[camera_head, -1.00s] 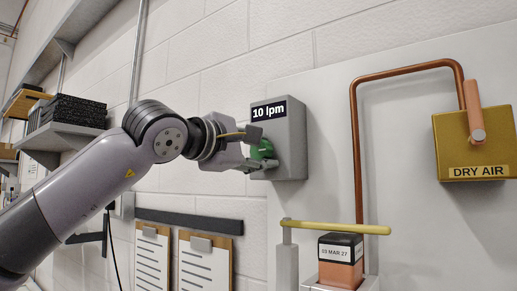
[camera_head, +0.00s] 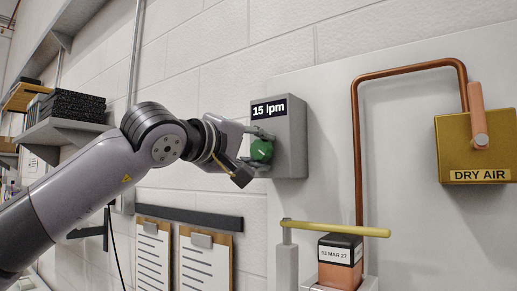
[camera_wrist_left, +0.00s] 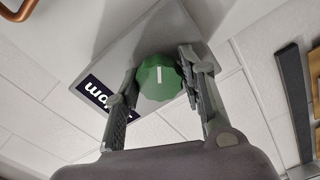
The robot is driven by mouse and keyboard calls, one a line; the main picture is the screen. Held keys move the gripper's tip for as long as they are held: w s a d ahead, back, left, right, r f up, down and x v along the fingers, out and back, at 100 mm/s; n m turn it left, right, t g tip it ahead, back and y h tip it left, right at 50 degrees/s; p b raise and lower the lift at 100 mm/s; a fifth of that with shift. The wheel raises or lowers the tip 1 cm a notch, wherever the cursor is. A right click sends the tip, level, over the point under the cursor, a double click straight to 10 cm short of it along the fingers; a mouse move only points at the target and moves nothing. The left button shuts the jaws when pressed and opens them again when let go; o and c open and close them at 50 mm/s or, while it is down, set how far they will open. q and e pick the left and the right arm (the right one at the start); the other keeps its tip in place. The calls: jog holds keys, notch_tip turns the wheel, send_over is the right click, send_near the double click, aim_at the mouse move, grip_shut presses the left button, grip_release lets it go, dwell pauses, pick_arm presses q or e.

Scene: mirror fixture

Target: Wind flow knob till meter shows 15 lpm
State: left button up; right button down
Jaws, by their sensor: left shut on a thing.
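The green flow knob (camera_head: 261,150) is on the front of a grey meter box (camera_head: 291,140) fixed to the wall. The meter display (camera_head: 269,109) reads "15 lpm". My left gripper (camera_head: 262,150) is at the knob, with its fingers on either side of it. In the left wrist view the knob (camera_wrist_left: 159,77) sits between the two fingers of the gripper (camera_wrist_left: 160,85), shut on it, and its white pointer line shows. The display (camera_wrist_left: 97,94) is partly hidden there. My right gripper is not in view.
A copper pipe (camera_head: 358,150) runs down the panel right of the meter. A brass "DRY AIR" box (camera_head: 477,145) with a copper-coloured handle is at the far right. A yellow bar (camera_head: 335,229) and dated block (camera_head: 340,262) are below. Clipboards (camera_head: 205,262) hang beneath the arm.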

pick_arm(q)
jog(key=shift+f, duration=0.15)
jog(key=o, duration=1.2)
jog(key=v, duration=1.2)
